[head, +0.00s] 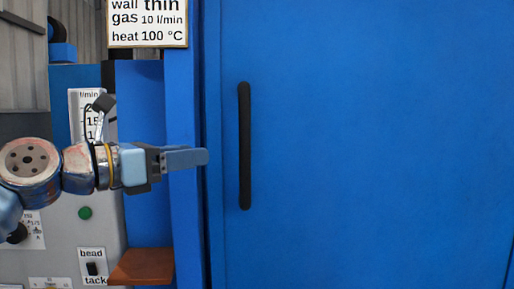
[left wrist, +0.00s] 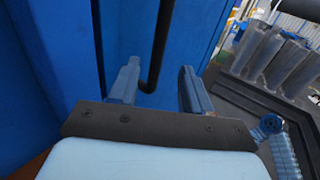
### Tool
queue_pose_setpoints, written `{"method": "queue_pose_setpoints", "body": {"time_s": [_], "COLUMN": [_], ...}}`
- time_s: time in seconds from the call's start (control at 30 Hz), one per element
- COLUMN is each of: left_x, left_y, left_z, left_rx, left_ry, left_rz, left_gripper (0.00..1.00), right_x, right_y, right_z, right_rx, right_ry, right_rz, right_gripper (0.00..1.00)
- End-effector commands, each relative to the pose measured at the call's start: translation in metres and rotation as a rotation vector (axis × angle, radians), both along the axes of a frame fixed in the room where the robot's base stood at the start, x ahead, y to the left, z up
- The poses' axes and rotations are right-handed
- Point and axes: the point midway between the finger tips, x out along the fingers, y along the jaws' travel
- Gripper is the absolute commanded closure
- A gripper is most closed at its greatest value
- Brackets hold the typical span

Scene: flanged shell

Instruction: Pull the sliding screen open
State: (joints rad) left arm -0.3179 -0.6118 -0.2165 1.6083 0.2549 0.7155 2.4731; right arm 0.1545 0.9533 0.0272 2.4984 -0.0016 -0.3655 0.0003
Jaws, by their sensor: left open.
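The sliding screen (head: 380,150) is a large flat blue panel that fills the middle and right of the head view. A black vertical bar handle (head: 244,146) is fixed near its left edge. My left gripper (head: 205,157) is to the left of the handle, pointing right, its tips short of the bar in the picture. In the left wrist view my left gripper (left wrist: 158,78) is open and empty. The lower end of the handle (left wrist: 154,65) shows between and beyond its two fingers there. My right gripper is in neither view.
A blue post (head: 182,200) stands left of the screen. A grey control panel (head: 85,245) with a green button (head: 85,213) and labels is behind my left arm. A small brown ledge (head: 142,266) juts out below. A sign (head: 147,23) hangs above.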

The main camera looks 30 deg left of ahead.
Motion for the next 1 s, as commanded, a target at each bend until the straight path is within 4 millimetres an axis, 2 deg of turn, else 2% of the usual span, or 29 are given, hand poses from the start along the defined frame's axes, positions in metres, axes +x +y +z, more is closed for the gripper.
{"method": "queue_pose_setpoints", "body": {"time_s": [0.4, 0.53, 0.7, 1.0], "left_x": [0.086, 0.106, 0.120, 0.122], "left_y": [-0.033, -0.039, -0.044, -0.044], "left_z": [0.000, 0.000, -0.001, -0.001], "left_rx": [0.002, 0.003, 0.003, 0.003], "left_ry": [0.003, 0.003, 0.002, 0.001], "left_rz": [-0.006, -0.004, -0.002, -0.001], "left_gripper": [0.52, 0.52, 0.52, 0.52], "right_x": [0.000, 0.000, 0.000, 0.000], "right_y": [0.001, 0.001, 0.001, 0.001], "right_z": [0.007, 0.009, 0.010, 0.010], "right_rx": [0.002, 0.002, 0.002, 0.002], "right_ry": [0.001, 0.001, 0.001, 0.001], "right_rz": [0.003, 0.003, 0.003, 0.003], "right_gripper": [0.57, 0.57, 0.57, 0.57]}}
